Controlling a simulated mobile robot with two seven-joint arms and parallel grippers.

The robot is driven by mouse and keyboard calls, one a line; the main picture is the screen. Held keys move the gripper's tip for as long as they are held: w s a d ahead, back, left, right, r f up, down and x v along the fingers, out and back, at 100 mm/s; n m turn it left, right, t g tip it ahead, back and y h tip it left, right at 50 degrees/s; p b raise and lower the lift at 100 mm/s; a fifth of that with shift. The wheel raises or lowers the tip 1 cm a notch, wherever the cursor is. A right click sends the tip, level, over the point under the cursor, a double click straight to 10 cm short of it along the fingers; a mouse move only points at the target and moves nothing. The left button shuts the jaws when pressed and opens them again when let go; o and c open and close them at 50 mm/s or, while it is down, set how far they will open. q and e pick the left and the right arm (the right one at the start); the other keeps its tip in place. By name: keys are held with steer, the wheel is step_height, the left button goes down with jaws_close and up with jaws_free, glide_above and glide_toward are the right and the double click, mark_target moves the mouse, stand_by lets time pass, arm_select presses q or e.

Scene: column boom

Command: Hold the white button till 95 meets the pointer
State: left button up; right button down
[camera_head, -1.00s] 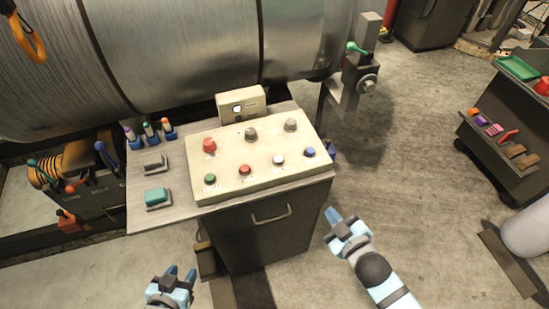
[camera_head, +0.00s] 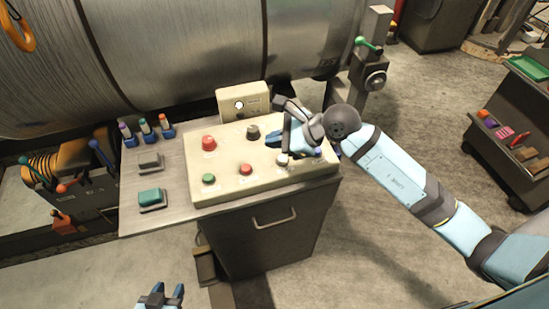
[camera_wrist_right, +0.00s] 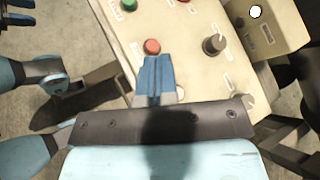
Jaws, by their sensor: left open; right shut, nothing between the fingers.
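My right gripper (camera_head: 284,143) is shut and empty, low over the panel, just behind the white button in the head view. I cannot tell whether it touches anything. A small box with a round white lamp or dial (camera_head: 240,105) stands behind the panel; no number or pointer is readable. My left gripper (camera_head: 160,293) is open below the cabinet.
A green button (camera_head: 208,178), a larger red button (camera_head: 208,142) and a dark knob (camera_head: 253,132) share the panel. Left of it are a teal rocker (camera_head: 151,198) and a grey one (camera_head: 150,161). A big metal drum (camera_head: 170,60) is behind. A tool cart (camera_head: 510,130) stands right.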

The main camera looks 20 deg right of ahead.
mark_target(282, 159)
steer(key=w+d+h, duration=0.1)
steer(key=w+d+n+h, duration=0.1)
steer(key=w+d+n+t+h, duration=0.1)
steer(key=shift+w+r, duration=0.25)
steer(key=shift+w, duration=0.1)
step_height(282, 159, down, 8)
steer(key=b, duration=0.5)
steer(key=shift+f, duration=0.45)
steer(key=shift+b, duration=0.3)
stand_by(1.3)
steer(key=shift+f+b, duration=0.4)
steer(key=shift+f, duration=0.05)
